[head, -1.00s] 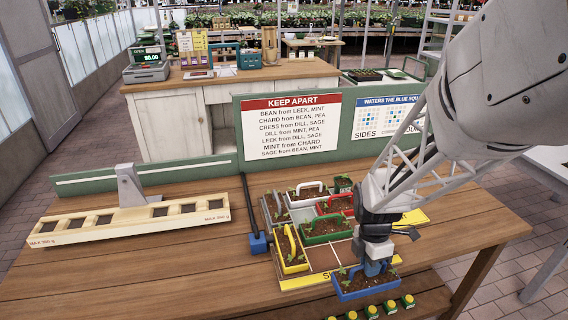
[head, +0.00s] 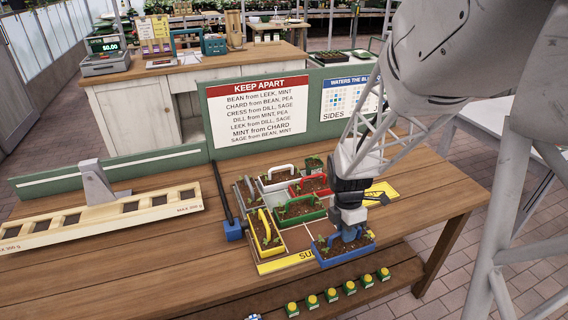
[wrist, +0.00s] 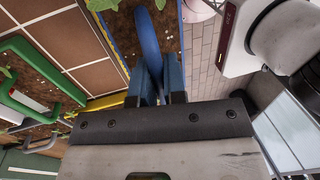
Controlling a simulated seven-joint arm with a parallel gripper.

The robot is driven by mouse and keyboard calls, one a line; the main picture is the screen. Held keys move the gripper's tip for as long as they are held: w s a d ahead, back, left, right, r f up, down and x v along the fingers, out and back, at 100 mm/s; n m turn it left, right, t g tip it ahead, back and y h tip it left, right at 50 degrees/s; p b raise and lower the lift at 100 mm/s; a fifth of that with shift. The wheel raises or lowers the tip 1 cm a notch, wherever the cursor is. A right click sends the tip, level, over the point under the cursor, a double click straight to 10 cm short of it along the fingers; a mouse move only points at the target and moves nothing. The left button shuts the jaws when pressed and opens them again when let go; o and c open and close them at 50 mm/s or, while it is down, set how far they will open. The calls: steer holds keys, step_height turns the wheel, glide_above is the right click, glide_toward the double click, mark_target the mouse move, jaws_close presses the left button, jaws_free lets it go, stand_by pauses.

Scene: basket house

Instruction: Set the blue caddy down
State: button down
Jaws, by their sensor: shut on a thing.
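The blue caddy (head: 344,252) holds soil and small seedlings. It is at the front right of the yellow-edged tray (head: 272,266), overlapping the tray's front right part in the head view. I cannot tell whether it touches the tray or hangs just above it. My gripper (head: 350,232) is above it, shut on its blue handle. In the wrist view the handle (wrist: 149,45) runs between my two blue fingers (wrist: 158,82). Green (head: 299,208), yellow (head: 265,232), red (head: 310,185), white and grey caddies stand on the same tray.
A long wooden balance (head: 105,213) stands at the left of the table (head: 150,285). A blue block with a black rod (head: 233,230) is left of the tray. Several green-and-yellow pots (head: 331,296) line a lower ledge in front. A "Keep apart" sign (head: 257,115) stands behind.

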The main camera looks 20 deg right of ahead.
steer(key=w+d+f, duration=0.1)
steer(key=w+d, duration=0.4)
steer(key=w, duration=0.7)
steer(key=shift+f, duration=0.1)
steer(key=shift+f, duration=1.75)
steer(key=shift+f, duration=0.1)
steer(key=c, duration=1.2)
jaws_free()
steer(key=r, duration=0.4)
steer(key=w+r, duration=0.1)
steer(key=r, duration=0.3)
steer(key=w+r, duration=0.1)
steer(key=r, duration=0.3)
steer(key=shift+w, duration=0.15)
